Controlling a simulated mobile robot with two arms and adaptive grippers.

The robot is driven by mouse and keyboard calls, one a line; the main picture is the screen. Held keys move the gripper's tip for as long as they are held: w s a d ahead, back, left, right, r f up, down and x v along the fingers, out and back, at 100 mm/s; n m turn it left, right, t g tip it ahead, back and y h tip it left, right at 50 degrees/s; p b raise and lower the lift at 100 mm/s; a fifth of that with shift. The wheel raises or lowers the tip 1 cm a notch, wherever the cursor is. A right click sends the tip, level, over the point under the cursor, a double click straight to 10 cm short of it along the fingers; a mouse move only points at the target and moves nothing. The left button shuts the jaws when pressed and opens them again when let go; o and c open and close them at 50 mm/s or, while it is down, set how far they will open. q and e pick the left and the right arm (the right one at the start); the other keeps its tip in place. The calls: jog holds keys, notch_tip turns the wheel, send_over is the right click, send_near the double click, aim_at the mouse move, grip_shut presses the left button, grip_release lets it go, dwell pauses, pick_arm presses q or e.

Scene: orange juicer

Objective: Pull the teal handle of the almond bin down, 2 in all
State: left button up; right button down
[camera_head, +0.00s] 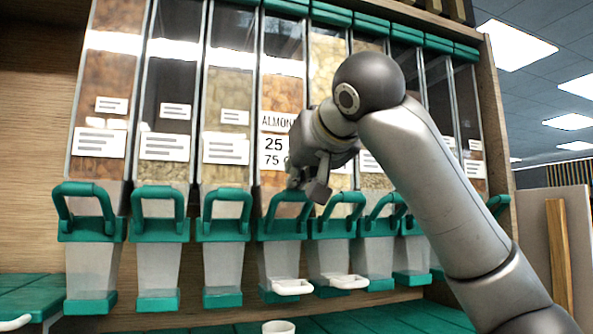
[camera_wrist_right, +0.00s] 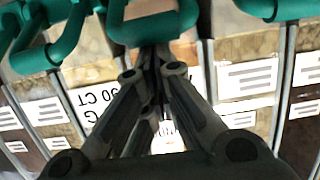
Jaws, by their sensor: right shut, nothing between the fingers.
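The almond bin (camera_head: 281,75) is a tall clear dispenser with a label reading ALMON, partly hidden by my right gripper. Its teal handle (camera_head: 270,212) is a loop above a teal collar, below the label. My right gripper (camera_head: 308,188) is shut and empty, just in front of the loop's upper right part. In the right wrist view the shut fingertips (camera_wrist_right: 152,58) point at a teal loop handle (camera_wrist_right: 153,30), very close to it. I cannot tell whether they touch it. My left gripper is not in view.
Similar bins with teal handles stand close on both sides, such as the left neighbour's handle (camera_head: 223,207) and the right neighbour's (camera_head: 345,205). A small white cup (camera_head: 278,327) is below the almond bin. White scoop-like handles (camera_head: 292,287) stick out under the chutes.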

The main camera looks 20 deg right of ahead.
jog(key=shift+s, duration=0.15)
jog(key=shift+s+f+t+b, duration=0.1)
jog(key=shift+f+t+b, duration=0.3)
jog(key=shift+b, duration=0.55)
jog(key=shift+s+r+t+b, duration=0.1)
jog(key=shift+t+b, duration=0.3)
jog(key=shift+b, duration=0.15)
jog(key=shift+t+b, duration=0.8)
jog(key=shift+b, duration=0.8)
jog(key=t+b, duration=0.6)
jog(key=b, duration=1.1)
send_near(297, 200)
jog(key=shift+x, duration=2.3)
